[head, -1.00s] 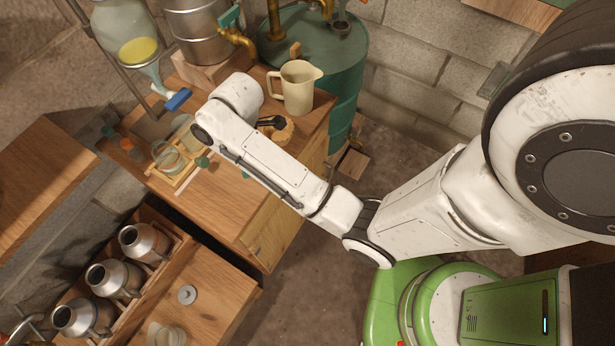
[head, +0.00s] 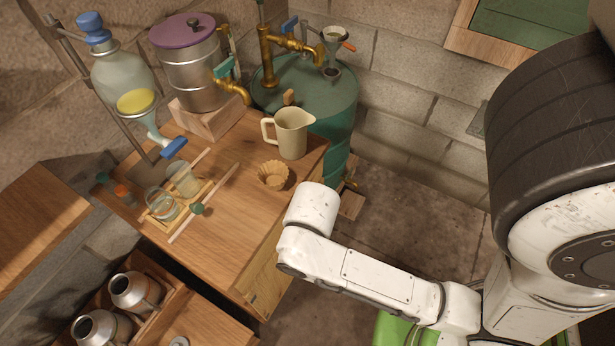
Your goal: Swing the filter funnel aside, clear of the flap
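The filter funnel (head: 335,37) is a small pale cup with an orange handle at its right. It sits at the back, over the top of the green drum (head: 312,98), beside a brass tap. Below it on the drum top is a small dark round part (head: 331,73), which may be the flap; its details are too small to tell. The funnel appears above this part in the picture. My gripper is not in view; my white arm ends at the lower middle, off the table's right edge, well apart from the funnel.
A cream jug (head: 291,134) stands on the wooden table (head: 215,225) in front of the drum. Floor right of the drum is clear.

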